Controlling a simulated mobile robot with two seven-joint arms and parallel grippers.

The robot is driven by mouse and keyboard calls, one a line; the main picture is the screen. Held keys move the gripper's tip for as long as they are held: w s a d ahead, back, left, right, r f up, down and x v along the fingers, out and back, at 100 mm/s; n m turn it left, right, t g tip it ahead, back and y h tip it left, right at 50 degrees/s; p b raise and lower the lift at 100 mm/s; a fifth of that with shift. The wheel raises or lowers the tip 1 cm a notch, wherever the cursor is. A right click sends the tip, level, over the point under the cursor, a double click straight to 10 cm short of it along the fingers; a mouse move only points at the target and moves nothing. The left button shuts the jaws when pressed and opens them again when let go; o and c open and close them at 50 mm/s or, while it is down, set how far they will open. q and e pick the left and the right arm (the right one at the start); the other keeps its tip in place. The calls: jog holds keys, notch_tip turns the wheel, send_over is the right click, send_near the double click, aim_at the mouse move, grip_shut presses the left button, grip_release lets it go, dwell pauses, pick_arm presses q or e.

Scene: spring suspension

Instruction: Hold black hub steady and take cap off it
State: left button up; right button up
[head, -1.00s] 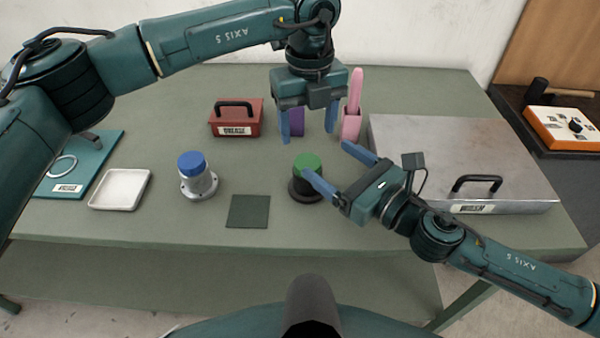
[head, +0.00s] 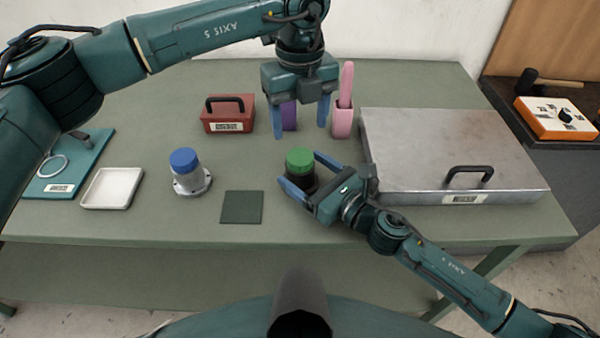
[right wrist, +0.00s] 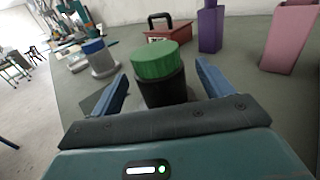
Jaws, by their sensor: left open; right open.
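The black hub (head: 303,184) stands upright on the table with the green cap (head: 300,161) on top. In the right wrist view the hub (right wrist: 164,92) and the cap (right wrist: 155,60) are between and ahead of my right fingers. My right gripper (head: 299,172) is open, low at the table, its fingers on either side of the hub; I cannot tell whether they touch it. My left gripper (head: 301,133) is open and empty, pointing down above and behind the cap. A silver hub (head: 191,181) with a blue cap (head: 184,160) stands to the left.
A dark green mat (head: 242,207) lies front left of the black hub. A white tray (head: 112,188) is further left. A red box (head: 228,113), purple holder (head: 289,116) and pink holder (head: 342,121) stand behind. A large metal case (head: 446,150) takes up the right.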

jog(key=shift+x, duration=1.25)
